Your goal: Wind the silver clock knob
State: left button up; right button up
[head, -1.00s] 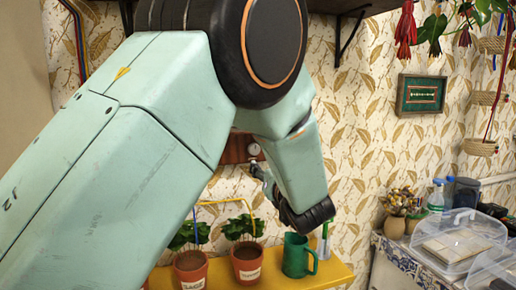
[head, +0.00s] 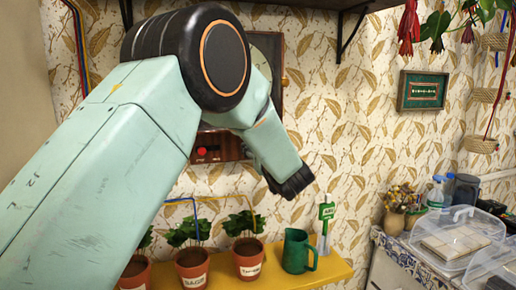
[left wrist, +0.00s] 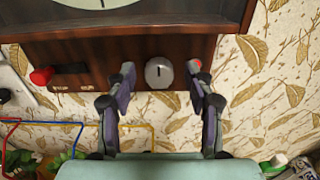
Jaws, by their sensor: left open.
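The silver clock knob (left wrist: 158,72) is a round disc with a dark slot, on the lower wooden front of the clock (left wrist: 100,45). My left gripper (left wrist: 160,88) is open in the left wrist view, one finger on each side of the knob. I cannot tell whether either finger touches it. My right gripper is not in view.
A red knob (left wrist: 42,75) sits left on the clock front; a small red part (left wrist: 196,64) shows by the right finger. Below, a yellow shelf (head: 325,272) holds potted plants (head: 246,255) and a green jug (head: 297,252). A counter with clear boxes (head: 458,235) stands right.

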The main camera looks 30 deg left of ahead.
pick_arm(q)
jog(key=shift+d, duration=0.1)
jog(key=shift+c, duration=0.4)
jog(key=shift+a, duration=0.25)
jog(key=c, duration=0.5)
jog(key=shift+d, duration=0.1)
jog(key=shift+c, duration=1.3)
grip_shut()
jog(key=shift+m, duration=0.4)
